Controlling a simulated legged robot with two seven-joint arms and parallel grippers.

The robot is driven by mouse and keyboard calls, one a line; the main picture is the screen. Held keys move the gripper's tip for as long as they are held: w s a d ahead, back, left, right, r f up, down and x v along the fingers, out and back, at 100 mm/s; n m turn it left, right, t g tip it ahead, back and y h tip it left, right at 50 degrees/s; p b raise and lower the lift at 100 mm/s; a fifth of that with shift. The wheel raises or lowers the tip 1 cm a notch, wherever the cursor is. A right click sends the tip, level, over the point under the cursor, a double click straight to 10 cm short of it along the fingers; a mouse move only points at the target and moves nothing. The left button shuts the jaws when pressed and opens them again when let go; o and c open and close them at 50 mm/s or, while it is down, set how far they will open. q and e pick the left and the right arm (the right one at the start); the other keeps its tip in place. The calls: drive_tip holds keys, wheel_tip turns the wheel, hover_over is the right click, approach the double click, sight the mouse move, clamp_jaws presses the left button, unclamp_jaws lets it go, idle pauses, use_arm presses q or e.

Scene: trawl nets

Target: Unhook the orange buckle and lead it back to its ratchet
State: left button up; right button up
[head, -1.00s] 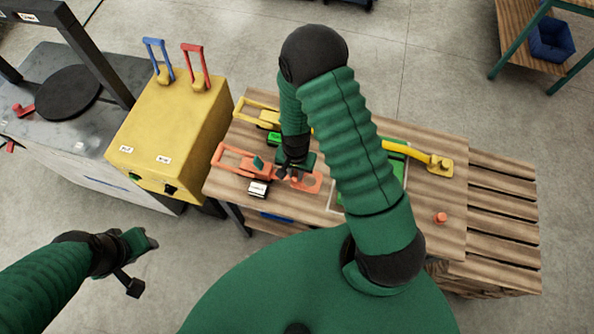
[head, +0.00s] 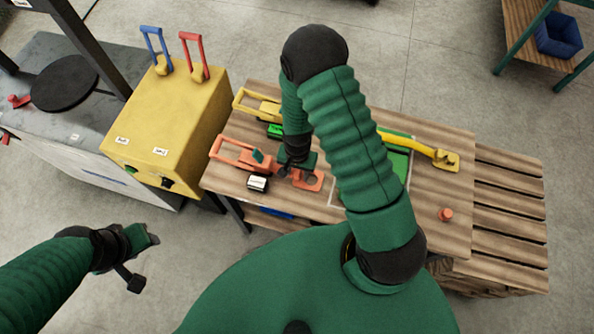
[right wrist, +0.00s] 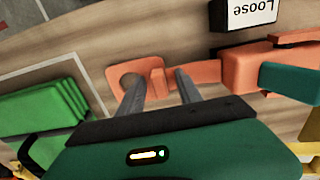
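The orange buckle (head: 312,182), a flat plate with a round hole, lies on the wooden table; it also shows in the right wrist view (right wrist: 125,78). The orange ratchet (head: 232,151) with its loop handle is to its left; in the right wrist view its body (right wrist: 258,68) is at the right. A short orange strap (right wrist: 205,72) runs between them. My right gripper (head: 290,172) is low over the buckle. In the right wrist view its fingers (right wrist: 161,76) stand apart, with the buckle's raised tab between them. My left gripper (head: 146,240) hangs off the table, its fingers unclear.
A white-topped "Loose" block (head: 257,183) sits close beside the ratchet. A yellow ratchet (head: 258,106) and yellow strap end (head: 440,158) lie behind. An orange peg (head: 445,214) stands at the right. A yellow box (head: 160,130) with two levers is left of the table.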

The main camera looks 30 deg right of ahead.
drive_tip(key=shift+d, duration=0.1)
drive_tip(key=shift+r, duration=0.25)
wheel_tip(320, 180, up, 16)
drive_tip(key=s+a+r+n+t, duration=0.2)
drive_tip(key=s+a+r+n, duration=0.2)
drive_tip(key=n, duration=0.5)
wheel_tip(320, 180, up, 2)
drive_tip(key=shift+s+a+r+n+t, duration=0.2)
drive_tip(key=shift+n+t, duration=0.1)
drive_tip(key=shift+n, duration=0.1)
drive_tip(key=shift+s, duration=0.15)
drive_tip(key=shift+a, duration=0.1)
